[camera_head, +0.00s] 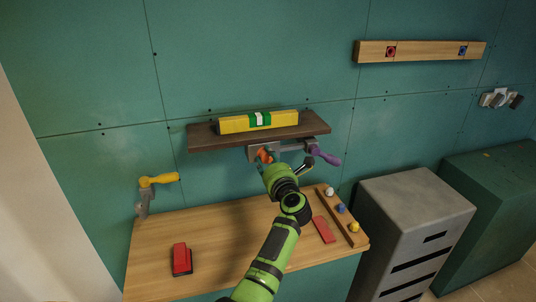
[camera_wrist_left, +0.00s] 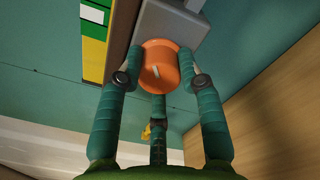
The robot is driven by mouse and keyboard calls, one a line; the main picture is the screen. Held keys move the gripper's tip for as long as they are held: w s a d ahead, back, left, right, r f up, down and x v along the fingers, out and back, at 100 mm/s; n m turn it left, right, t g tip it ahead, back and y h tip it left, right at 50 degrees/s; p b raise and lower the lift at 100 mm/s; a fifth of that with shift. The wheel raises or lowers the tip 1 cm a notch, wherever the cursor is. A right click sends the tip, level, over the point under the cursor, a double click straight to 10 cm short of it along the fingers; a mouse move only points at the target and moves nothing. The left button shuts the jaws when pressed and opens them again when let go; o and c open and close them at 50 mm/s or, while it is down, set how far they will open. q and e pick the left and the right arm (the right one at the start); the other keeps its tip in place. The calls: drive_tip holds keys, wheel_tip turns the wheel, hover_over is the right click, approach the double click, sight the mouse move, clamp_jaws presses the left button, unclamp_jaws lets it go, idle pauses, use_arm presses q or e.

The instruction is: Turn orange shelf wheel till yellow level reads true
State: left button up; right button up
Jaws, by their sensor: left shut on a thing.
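The orange wheel (camera_head: 264,155) sits under the front of a brown wall shelf (camera_head: 205,138), on a grey bracket, and is largely hidden by my left gripper (camera_head: 272,166). In the left wrist view, the orange wheel (camera_wrist_left: 160,73) is between the fingers of my left gripper (camera_wrist_left: 162,58), which is shut on it. The yellow level (camera_head: 236,124) with a green and white middle lies on the shelf. Its yellow and green side shows in the left wrist view (camera_wrist_left: 92,55); its bubble cannot be read. My right gripper is not in view.
A purple handle (camera_head: 328,157) sticks out just right of the wheel. A yellow crank (camera_head: 160,180) is on the wall at left. A wooden bench (camera_head: 220,222) below holds a red block (camera_head: 181,259), a red piece (camera_head: 324,230) and small knobs. Grey drawers (camera_head: 415,215) stand right.

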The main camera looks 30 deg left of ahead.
use_arm(q)
drive_tip(key=o, duration=1.2)
drive_tip(key=shift+a, duration=0.1)
drive_tip(key=shift+c, duration=0.2)
drive_tip(key=v, duration=0.7)
drive_tip(key=shift+d, duration=0.25)
drive_tip(key=shift+s+f, duration=0.1)
drive_tip(key=shift+s, duration=0.05)
